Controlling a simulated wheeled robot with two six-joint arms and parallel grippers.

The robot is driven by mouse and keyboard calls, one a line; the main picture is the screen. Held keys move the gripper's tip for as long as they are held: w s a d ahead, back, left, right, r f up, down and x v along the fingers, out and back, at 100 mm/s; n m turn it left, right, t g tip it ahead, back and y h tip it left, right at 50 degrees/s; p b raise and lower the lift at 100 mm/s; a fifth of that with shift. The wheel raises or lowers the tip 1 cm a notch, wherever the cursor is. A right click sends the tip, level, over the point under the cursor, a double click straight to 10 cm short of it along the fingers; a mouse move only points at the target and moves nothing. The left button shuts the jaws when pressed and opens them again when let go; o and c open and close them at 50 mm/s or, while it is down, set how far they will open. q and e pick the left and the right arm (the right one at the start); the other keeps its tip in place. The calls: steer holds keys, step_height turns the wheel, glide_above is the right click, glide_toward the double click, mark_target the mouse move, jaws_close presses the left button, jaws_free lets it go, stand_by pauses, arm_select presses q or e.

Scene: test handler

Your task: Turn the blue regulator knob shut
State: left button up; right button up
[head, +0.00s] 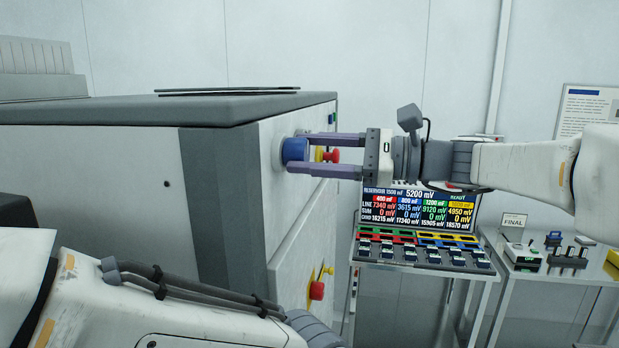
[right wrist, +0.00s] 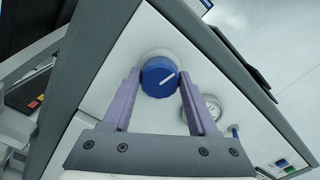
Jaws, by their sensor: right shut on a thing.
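The blue regulator knob (head: 295,150) sticks out of the white side panel of the cabinet.
Red buttons on yellow plates (head: 331,156) sit just beyond the knob and lower on the cabinet (head: 317,290). A gauge (right wrist: 213,108) is beside the knob. A screen (head: 415,208) and a bench of coloured trays (head: 425,250) stand behind, under my right arm.

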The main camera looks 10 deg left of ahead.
steer(key=shift+n+b, duration=1.2)
steer(key=o, duration=1.4)
steer(key=shift+c, duration=0.2)
steer(key=d+b, duration=0.3)
steer(key=d, duration=0.7)
steer(key=shift+d, duration=0.3)
